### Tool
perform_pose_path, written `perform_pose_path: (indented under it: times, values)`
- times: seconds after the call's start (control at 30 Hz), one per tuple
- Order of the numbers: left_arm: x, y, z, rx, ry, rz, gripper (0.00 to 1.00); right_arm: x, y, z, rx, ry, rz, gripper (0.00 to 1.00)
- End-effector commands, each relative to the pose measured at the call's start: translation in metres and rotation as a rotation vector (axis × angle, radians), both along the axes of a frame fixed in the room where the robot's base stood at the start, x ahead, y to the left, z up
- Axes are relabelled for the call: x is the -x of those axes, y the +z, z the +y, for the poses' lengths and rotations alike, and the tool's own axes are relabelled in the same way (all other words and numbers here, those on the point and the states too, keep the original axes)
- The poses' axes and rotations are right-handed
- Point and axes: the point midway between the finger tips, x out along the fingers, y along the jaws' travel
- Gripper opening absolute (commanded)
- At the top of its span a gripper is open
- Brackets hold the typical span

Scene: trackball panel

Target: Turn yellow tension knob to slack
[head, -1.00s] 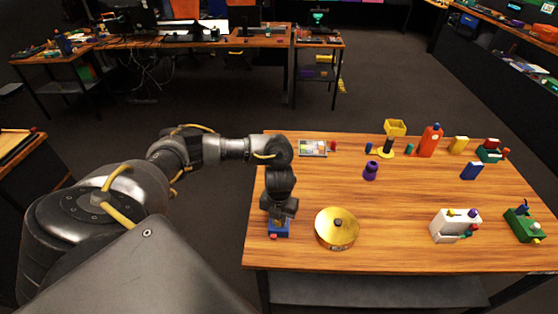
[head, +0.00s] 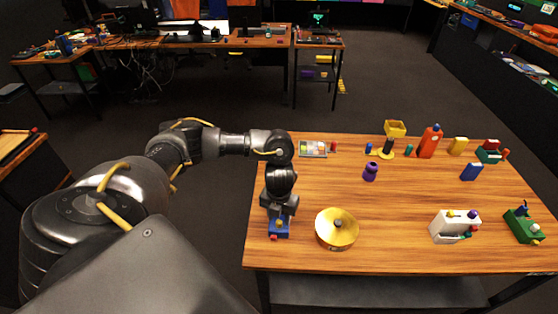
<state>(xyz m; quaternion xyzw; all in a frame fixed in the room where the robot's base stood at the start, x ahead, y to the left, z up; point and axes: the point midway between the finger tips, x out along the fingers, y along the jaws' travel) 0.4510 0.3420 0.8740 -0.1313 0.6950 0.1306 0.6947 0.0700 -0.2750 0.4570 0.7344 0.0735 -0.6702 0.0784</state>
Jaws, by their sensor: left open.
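My left gripper (head: 279,211) points down just above a small blue box (head: 279,230) at the table's front left. It is open, and its fingers hide the back of the box. I cannot tell whether they touch it. A red knob (head: 274,238) shows on the front of the box. A small yellow part (head: 451,213) sits on top of a white panel unit (head: 441,229) at the right. I cannot tell for sure which part is the yellow tension knob. My right gripper is not in view.
A round gold pot (head: 337,231) stands just right of the blue box. A green box (head: 523,226) is at the far right. A purple piece (head: 370,173), an orange bottle (head: 430,142) and a blue block (head: 471,172) stand farther back. The wooden table's (head: 400,195) middle is clear.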

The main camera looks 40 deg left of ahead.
Motion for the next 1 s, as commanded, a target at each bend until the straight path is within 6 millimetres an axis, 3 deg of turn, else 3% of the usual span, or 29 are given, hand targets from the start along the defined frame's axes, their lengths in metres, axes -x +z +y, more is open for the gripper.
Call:
perform_pose_path:
  times: [0.03, 0.2, 0.4, 0.6, 1.0]
  values:
    - [-0.002, 0.014, 0.001, -0.002, -0.001, -0.006, 0.41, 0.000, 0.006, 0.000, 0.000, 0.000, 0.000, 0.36]
    - [-0.002, 0.047, 0.001, -0.001, -0.003, -0.005, 0.41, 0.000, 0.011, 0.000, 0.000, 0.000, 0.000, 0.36]
    - [-0.001, 0.076, 0.001, -0.001, -0.001, -0.003, 0.41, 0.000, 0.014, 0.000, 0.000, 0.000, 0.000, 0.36]
    - [0.000, 0.088, 0.001, -0.001, 0.000, 0.000, 0.41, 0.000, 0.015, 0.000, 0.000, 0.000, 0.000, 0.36]
    - [0.000, 0.089, 0.001, -0.001, 0.001, 0.001, 0.41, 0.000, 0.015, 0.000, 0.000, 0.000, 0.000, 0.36]
